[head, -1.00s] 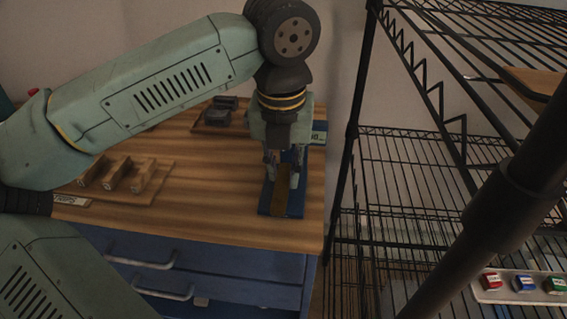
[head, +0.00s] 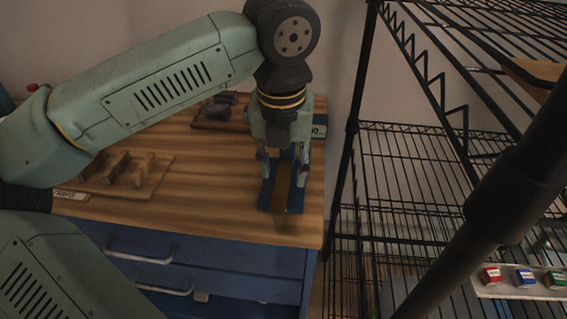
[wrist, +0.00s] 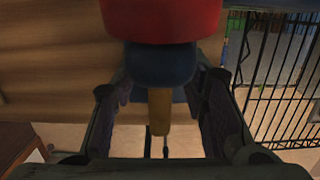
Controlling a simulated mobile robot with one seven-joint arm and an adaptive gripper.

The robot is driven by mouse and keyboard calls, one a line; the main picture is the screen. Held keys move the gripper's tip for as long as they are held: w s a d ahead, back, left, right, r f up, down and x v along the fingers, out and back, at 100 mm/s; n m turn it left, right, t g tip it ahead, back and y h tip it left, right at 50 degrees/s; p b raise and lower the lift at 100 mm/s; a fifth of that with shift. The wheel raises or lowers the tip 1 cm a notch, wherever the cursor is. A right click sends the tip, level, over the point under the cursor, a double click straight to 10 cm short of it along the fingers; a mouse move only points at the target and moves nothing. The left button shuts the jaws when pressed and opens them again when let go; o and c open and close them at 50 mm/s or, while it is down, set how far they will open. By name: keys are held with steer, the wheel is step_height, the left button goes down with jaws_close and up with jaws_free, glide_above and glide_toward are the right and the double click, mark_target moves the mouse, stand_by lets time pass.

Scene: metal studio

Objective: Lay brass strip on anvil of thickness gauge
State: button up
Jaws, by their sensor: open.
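The thickness gauge (head: 266,196) is a blue base on the wooden bench top, with part of it hidden behind my gripper. The brass strip (head: 281,186) lies lengthwise along the gauge, below my gripper. My gripper (head: 283,158) is open, with a finger on each side above the gauge. In the wrist view, the brass strip (wrist: 159,112) shows between the spread fingers, clear of both. Its far end runs under a dark blue part (wrist: 160,65) below a red part (wrist: 160,18). The exact contact with the anvil is hidden.
A wooden rack with upright blocks (head: 118,170) stands left on the bench. A tray with dark blocks (head: 217,112) is at the back. Blue drawers (head: 230,262) are below. A black wire shelf (head: 400,190) stands close on the right, with small coloured boxes (head: 524,279).

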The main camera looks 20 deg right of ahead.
mark_target(283, 181)
steer(key=shift+r, duration=0.65)
step_height(283, 181, up, 11)
steer(key=s, duration=0.1)
steer(key=shift+s+a, duration=0.15)
steer(key=shift+a, duration=0.15)
